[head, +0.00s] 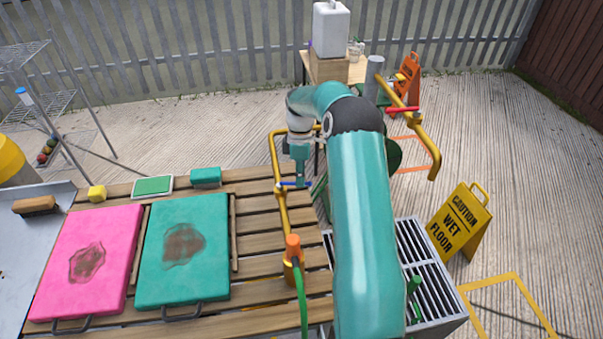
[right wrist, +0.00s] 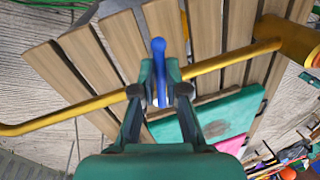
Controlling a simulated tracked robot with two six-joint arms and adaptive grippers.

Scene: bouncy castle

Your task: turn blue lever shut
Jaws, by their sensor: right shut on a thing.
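In the right wrist view the blue lever (right wrist: 159,55) stands up between the fingers, also across the pipe. My right gripper (head: 302,180) reaches down to the lever from above. In the right wrist view my right gripper (right wrist: 160,92) is shut on the lever, with a finger on each side. The fingers hide the lever's base. My left gripper is not in view.
A pink pad (head: 88,255) and a teal pad (head: 182,245), both stained, lie on the wooden table (head: 255,262). An orange fitting (head: 292,246) with a green hose is near the pipe's lower end. A red lever (head: 402,109) is on another yellow pipe. A yellow caution sign (head: 460,220) stands right.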

